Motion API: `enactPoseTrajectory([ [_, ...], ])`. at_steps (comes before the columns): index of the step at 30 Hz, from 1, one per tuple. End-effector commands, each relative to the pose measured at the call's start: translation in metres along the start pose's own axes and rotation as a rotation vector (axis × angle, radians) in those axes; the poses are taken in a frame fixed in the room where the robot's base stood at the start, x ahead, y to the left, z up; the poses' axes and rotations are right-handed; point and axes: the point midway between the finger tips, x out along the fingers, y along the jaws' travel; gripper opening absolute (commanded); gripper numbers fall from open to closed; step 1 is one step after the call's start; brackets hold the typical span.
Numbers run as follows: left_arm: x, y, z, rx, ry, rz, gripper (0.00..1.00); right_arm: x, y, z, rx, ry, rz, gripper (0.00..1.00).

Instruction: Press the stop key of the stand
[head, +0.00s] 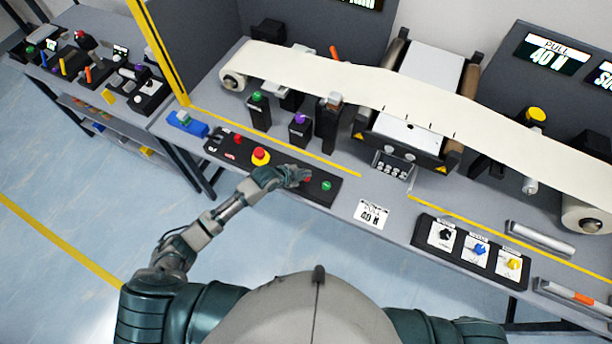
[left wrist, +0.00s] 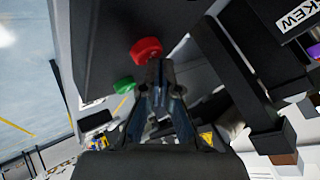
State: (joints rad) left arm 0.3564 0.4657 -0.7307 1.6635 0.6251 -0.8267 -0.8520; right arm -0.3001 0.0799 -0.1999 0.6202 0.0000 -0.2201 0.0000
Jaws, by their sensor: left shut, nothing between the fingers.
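The stand's black control panel (head: 225,154) lies along the front of the bench. Near its right end are a red key (head: 307,179) and a green key (head: 326,185). The red key is partly covered by my left gripper (head: 298,176). In the left wrist view the round red key (left wrist: 146,50) is right at the shut fingertips (left wrist: 153,68), and the green key (left wrist: 124,85) is beside it. I cannot tell whether the fingertips touch the red key or whether it is pressed. My left gripper is shut and empty. My right gripper is out of view.
A red mushroom button on a yellow base (head: 260,156) stands left of my gripper. Black posts with green (head: 258,97) and purple (head: 300,118) tops rise behind the panel. A white web (head: 350,85) runs over rollers.

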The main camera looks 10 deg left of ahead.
Motion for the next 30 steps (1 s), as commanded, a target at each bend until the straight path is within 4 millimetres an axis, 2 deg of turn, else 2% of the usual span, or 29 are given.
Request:
enactPoseTrajectory([
  [23, 0.0048, 0.0037, 0.0041, 0.0, -0.002, 0.001, 0.0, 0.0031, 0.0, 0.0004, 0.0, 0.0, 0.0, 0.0],
  [30, -0.0009, -0.0005, 0.0002, 0.0, -0.002, 0.001, 0.0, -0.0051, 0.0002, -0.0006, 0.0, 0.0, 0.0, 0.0],
])
